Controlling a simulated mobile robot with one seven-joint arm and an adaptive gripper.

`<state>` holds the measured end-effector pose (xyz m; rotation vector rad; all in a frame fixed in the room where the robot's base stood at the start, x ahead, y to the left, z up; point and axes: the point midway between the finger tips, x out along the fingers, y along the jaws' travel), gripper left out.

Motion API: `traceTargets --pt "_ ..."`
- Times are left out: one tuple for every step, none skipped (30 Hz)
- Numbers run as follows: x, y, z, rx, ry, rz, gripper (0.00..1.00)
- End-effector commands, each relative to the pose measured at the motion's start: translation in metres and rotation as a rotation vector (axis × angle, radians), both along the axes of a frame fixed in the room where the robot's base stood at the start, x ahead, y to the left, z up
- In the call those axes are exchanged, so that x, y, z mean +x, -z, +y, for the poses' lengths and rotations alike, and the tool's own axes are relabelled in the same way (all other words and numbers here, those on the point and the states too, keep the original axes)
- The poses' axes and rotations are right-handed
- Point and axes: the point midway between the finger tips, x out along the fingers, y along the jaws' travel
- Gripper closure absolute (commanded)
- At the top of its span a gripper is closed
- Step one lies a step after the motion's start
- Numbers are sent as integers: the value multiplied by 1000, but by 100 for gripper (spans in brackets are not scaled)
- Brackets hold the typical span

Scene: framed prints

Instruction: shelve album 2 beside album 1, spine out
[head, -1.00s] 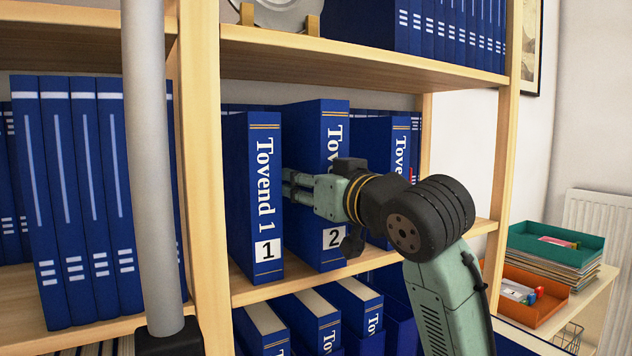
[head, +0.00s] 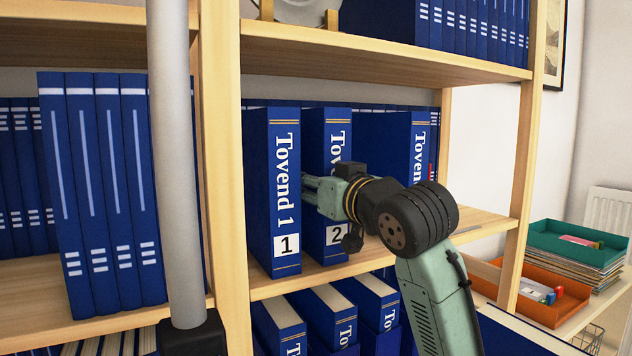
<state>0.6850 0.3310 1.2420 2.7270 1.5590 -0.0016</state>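Album 1 (head: 286,190) stands upright on the middle shelf, a blue binder with its "Tovend 1" spine facing out. Album 2 (head: 338,236) stands upright to its right, spine out, with its front about level with album 1. A strip of album 2's left cover shows between the two spines, so they look slightly apart. My gripper (head: 312,188) is at album 2, its fingers across the left cover and spine edge at mid-height. It hides part of the spine lettering. Whether the fingers are open or shut is unclear.
Another blue Tovend binder (head: 418,150) stands further right, partly behind my arm. A wooden upright (head: 222,180) stands left of album 1. Binders fill the lower shelf. Bare shelf (head: 470,222) shows at right. A teal tray (head: 575,243) and orange tray (head: 540,300) sit lower right.

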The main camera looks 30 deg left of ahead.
Motion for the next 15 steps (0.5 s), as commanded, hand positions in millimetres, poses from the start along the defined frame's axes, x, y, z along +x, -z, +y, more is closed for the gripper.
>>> traceTargets --pt "-1 -2 -1 5 0 -4 100" --pt "-1 -2 -1 5 0 -4 100" --pt "-1 -2 -1 5 0 -4 100" --pt "-1 -2 -1 5 0 -4 100" --pt "-1 -2 -1 5 0 -4 100" --pt "-1 -2 -1 5 0 -4 100" --pt "-1 -2 -1 5 0 -4 100" --pt "-1 -2 -1 5 0 -4 59" --pt "-1 -2 -1 4 0 -3 56" --pt "-1 -2 -1 4 0 -3 54" --pt "-1 -2 -1 3 0 -3 52" --pt "-1 -2 -1 3 0 -3 50" --pt "-1 -1 -1 3 0 -3 48" --pt "0 -1 0 2 0 -2 46" --pt "0 -1 0 2 0 -2 43"
